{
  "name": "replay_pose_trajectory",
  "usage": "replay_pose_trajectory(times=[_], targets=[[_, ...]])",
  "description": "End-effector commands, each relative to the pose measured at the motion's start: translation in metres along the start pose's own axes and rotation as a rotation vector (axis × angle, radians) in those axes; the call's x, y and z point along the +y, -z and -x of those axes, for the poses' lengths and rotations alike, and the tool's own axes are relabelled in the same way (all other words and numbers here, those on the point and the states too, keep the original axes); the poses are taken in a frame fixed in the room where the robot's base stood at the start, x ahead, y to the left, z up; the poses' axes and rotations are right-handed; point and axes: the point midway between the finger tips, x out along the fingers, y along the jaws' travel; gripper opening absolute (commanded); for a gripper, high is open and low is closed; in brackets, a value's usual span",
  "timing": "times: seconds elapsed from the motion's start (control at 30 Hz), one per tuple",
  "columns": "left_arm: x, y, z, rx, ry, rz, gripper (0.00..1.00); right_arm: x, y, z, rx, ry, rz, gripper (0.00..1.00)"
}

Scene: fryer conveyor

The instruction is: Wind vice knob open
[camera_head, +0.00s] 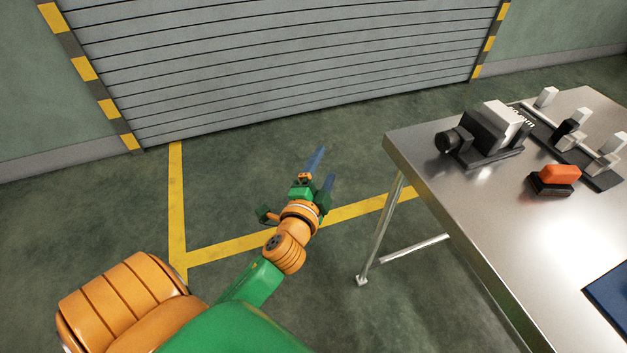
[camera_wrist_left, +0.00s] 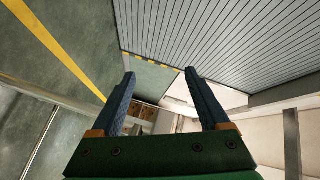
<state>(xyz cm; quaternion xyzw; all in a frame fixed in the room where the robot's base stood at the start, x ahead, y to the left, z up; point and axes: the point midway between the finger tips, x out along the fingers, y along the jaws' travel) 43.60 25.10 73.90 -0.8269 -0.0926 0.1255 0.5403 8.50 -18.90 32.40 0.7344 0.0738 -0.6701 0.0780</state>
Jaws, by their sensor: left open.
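The vice (camera_head: 482,133) is a dark block with a light grey top, standing near the far left corner of the steel table. Its round black knob (camera_head: 446,141) sticks out on the left side, toward the table's edge. My left gripper (camera_head: 322,170) is open and empty, over the floor to the left of the table and apart from the vice. Its two blue fingers also show spread in the left wrist view (camera_wrist_left: 160,92), with nothing between them. The vice is not seen in the left wrist view. My right gripper is not in view.
The steel table (camera_head: 450,205) fills the right side. An orange and black block (camera_head: 556,178) lies in front of the vice, and a dark rail with several grey and black blocks (camera_head: 575,138) is behind it. A blue mat (camera_head: 608,292) is at the right edge. Floor left of the table is clear.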

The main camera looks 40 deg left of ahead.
Motion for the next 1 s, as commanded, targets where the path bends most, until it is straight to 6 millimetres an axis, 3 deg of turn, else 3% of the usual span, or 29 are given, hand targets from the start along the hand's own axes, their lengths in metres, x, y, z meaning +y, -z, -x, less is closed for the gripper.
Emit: replay_pose_trajectory(times=[0.2, 0.43, 0.63, 1.0], targets=[[0.052, -0.03, 0.018, -0.153, -0.191, 0.198, 0.79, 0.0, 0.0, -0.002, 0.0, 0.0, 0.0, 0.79], [0.094, -0.049, 0.041, -0.281, -0.346, 0.337, 0.79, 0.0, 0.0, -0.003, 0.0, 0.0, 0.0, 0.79], [0.107, -0.053, 0.05, -0.323, -0.396, 0.378, 0.79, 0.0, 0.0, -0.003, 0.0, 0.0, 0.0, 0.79], [0.107, -0.054, 0.05, -0.323, -0.397, 0.378, 0.79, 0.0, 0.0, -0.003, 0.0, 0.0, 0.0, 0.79]])
